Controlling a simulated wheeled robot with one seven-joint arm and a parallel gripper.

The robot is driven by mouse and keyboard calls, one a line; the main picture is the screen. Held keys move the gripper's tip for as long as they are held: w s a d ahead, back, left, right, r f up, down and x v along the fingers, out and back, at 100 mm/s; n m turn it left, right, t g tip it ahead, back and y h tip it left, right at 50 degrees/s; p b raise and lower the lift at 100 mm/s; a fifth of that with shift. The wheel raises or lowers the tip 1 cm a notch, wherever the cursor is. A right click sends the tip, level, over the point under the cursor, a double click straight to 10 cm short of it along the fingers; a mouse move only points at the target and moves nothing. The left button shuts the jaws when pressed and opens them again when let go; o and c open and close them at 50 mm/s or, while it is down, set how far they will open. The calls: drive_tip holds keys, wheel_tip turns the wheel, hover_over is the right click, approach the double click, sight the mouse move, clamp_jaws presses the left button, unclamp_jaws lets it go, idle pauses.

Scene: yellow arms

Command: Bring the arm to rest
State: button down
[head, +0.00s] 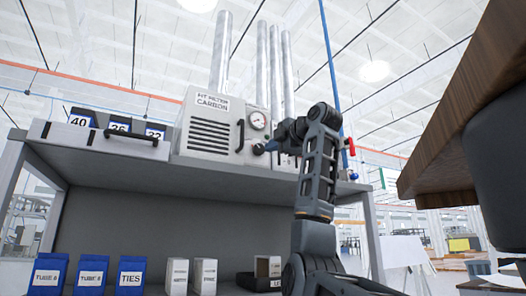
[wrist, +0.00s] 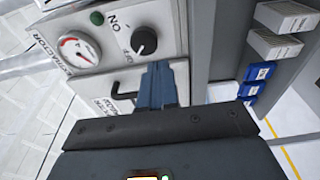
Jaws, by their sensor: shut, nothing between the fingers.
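My arm (head: 318,165) rises from the bottom of the head view, bends at the top and reaches left toward the filter unit. My gripper (head: 270,146) is shut and empty, close in front of the unit's face near a black knob. In the wrist view the closed blue-grey fingers (wrist: 162,84) point at the extractor panel (wrist: 110,45), below its black knob (wrist: 144,41). I cannot tell whether the fingertips touch the panel.
A grey shelf unit (head: 150,168) holds the white carbon filter box (head: 208,128) and numbered bins on top. Blue and white boxes (head: 132,274) stand on its lower level. A brown wooden edge (head: 470,140) overhangs at right. Open space lies behind my arm toward the hall.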

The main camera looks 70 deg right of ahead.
drive_tip(key=s+b, duration=0.1)
drive_tip(key=s, duration=0.4)
drive_tip(key=shift+s+d, duration=0.1)
drive_tip(key=shift+d, duration=0.1)
